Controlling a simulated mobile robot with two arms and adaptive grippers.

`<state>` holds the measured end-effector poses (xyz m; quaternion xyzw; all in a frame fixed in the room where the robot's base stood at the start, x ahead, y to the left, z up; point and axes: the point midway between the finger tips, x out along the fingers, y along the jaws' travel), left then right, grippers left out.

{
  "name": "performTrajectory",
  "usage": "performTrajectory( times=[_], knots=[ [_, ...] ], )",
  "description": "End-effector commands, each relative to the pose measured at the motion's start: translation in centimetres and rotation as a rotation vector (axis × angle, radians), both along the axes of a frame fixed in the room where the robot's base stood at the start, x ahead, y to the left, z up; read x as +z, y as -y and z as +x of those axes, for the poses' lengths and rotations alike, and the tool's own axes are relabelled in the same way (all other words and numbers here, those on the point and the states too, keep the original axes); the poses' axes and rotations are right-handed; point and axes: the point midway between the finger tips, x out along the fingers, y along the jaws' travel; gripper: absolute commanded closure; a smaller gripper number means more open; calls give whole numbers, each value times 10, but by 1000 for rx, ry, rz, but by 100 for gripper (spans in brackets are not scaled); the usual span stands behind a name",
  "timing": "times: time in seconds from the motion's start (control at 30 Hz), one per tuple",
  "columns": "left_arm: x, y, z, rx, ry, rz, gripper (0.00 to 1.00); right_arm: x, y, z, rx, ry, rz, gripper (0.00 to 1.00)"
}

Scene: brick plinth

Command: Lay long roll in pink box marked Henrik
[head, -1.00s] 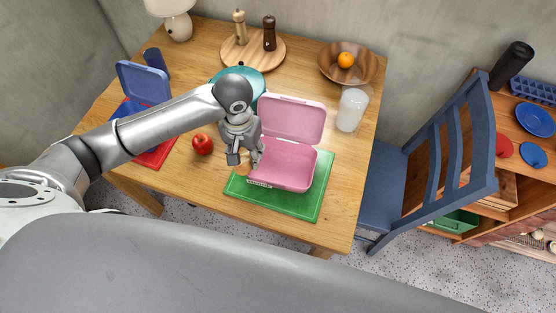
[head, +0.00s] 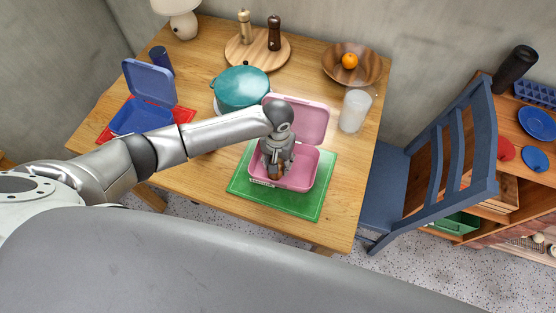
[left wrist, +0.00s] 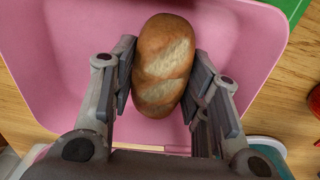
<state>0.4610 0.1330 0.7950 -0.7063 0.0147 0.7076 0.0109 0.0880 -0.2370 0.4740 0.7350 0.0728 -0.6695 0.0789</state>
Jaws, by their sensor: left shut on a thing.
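The long roll (left wrist: 164,62) is a golden-brown loaf with pale scored patches. My left gripper (head: 275,171) is shut on it; in the left wrist view the two fingers press on its sides. The pink box (head: 306,166) stands open on a green mat (head: 314,204), with its lid raised at the back. The gripper and the roll are over the box's tray; I cannot tell whether the roll touches the bottom. A small label shows at the box's front left, too small to read. My right gripper is not in view.
A blue open box (head: 150,116) stands on a red mat (head: 184,115) at the left. A teal pot (head: 241,88) stands behind my arm. A frosted cup (head: 354,110) is right of the pink lid, near a wooden bowl (head: 370,66) with an orange (head: 349,61).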

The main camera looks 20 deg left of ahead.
Motion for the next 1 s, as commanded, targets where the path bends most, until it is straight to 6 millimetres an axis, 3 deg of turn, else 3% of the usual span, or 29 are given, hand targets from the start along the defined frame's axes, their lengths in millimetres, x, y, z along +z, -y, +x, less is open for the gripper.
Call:
performTrajectory(
  times=[0.33,0.37,0.5,0.83,1.0],
  knots=[
    [-4,0,0,1,0,0,76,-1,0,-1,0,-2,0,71],
    [-3,0,0,0,1,0,53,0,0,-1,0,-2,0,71],
    [-3,0,0,0,1,0,35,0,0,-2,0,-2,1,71],
    [-2,0,0,0,1,0,35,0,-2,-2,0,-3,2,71],
    [14,0,1,-1,3,-2,35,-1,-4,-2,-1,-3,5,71]
  ],
)
